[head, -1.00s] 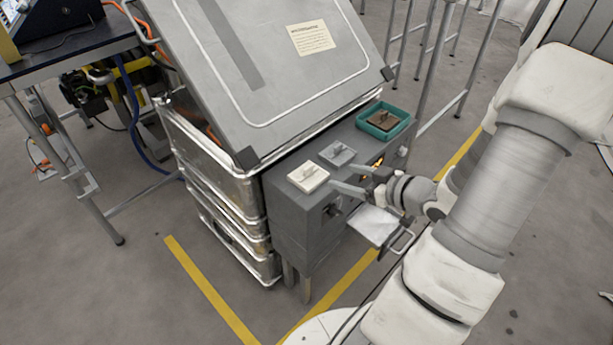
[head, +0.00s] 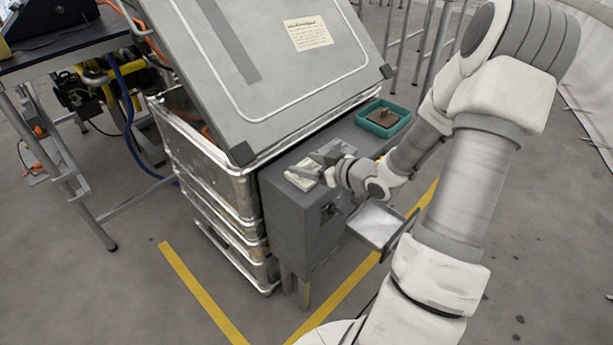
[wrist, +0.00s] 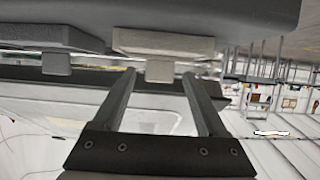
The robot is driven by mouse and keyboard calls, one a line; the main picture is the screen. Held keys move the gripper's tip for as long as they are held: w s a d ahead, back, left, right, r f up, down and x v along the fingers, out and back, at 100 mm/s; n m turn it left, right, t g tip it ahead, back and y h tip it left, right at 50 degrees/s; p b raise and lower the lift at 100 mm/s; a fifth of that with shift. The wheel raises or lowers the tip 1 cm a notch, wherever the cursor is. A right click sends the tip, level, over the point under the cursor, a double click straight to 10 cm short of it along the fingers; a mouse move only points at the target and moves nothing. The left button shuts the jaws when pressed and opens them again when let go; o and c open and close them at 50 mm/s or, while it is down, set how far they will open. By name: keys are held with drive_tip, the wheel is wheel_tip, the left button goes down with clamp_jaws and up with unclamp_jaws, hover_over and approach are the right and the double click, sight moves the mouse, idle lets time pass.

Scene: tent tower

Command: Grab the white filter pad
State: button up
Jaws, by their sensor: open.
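The white filter pad (head: 297,181) lies on top of the grey cabinet, near its left end, partly hidden by my gripper (head: 312,166). The wrist view, which looks upside down, shows the pad (wrist: 165,43) with a pale knob (wrist: 160,70). My gripper (wrist: 158,76) is open, with one finger on each side of the knob in that picture. I see no firm contact, and cannot tell how far the fingertips are from the knob.
A grey pad (wrist: 50,38) lies beside the white one on the cabinet top (head: 279,170). A teal tray (head: 366,126) with a brown pad (head: 386,116) stands at the far end. An open drawer (head: 375,223) juts out below my arm. A large tilted panel (head: 280,80) rises behind.

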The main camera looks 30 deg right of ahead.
sight(305, 164)
drive_tip(key=b+x, duration=0.1)
drive_tip(key=x, duration=0.2)
drive_tip(key=shift+w+f, duration=0.3)
drive_tip(key=shift+f, duration=0.05)
clamp_jaws()
